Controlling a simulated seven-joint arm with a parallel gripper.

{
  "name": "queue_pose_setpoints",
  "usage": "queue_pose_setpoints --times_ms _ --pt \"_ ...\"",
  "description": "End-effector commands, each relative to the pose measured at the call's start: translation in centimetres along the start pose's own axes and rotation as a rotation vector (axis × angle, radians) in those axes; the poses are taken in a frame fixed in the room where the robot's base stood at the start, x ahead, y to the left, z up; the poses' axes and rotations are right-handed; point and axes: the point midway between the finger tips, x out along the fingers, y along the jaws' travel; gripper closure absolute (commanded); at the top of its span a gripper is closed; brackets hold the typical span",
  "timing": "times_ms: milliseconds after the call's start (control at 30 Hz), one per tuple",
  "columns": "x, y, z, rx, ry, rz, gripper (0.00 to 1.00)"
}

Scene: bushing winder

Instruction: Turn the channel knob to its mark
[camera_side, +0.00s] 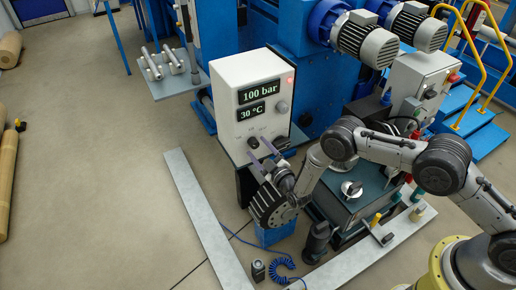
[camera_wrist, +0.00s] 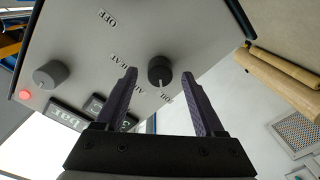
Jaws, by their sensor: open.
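A white control box (camera_side: 236,128) faces my gripper, with a small dark knob (camera_wrist: 160,69) low on its front. In the wrist view the knob has a white pointer line aimed toward the bottom of the picture. Printed labels stand near it, one reading OFF (camera_wrist: 107,20); others are partly covered or hard to read. No label reads "channel" clearly. My gripper (camera_wrist: 159,74) is open, and it also shows in the side view (camera_side: 264,150) in front of the lower panel. Its fingertips appear on either side of the knob; I see no contact.
A larger grey knob (camera_wrist: 50,74), a red light (camera_wrist: 25,95) and two displays reading 100 bar (camera_side: 259,91) and 30 °C (camera_side: 252,112) share the panel. A teal cabinet with another knob (camera_side: 351,188) stands below my arm. Open floor lies to the left.

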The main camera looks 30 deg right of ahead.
Motion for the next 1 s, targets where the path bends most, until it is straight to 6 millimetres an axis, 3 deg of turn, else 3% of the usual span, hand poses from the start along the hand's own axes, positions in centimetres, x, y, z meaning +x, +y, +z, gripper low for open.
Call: queue_pose_setpoints --times_ms 400,800,1000 --pt "0.89 0.04 0.01 -0.001 0.0 0.0 0.29" --pt "0.86 0.03 0.01 0.0 -0.001 0.0 0.99" --pt "0.84 0.03 0.02 0.002 -0.001 0.0 1.0"
